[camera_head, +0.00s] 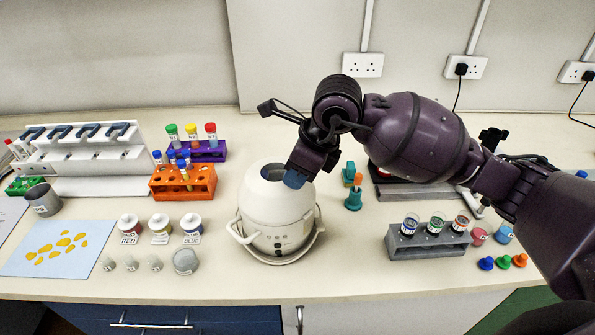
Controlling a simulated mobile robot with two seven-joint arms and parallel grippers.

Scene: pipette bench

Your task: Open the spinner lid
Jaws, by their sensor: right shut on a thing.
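The spinner (270,222) is a white, rounded machine with a carrying handle, standing upright on the bench in the middle of the view. Its top has a dark round window or opening (269,171); I cannot tell which. My right gripper (296,178) reaches in from the right and points down at the right side of the spinner's top. It is shut at the lid there, and a small blue piece shows at its tips. The gripper hides the exact grip and part of the lid. The lid does not look clearly raised. My left gripper is not in view.
An orange rack (168,187) and a purple rack (205,152) with tubes stand left of the spinner. Capped jars (160,226) and a grey round piece (185,261) lie front left. A teal stand (353,200) and a grey rack (425,245) are to the right.

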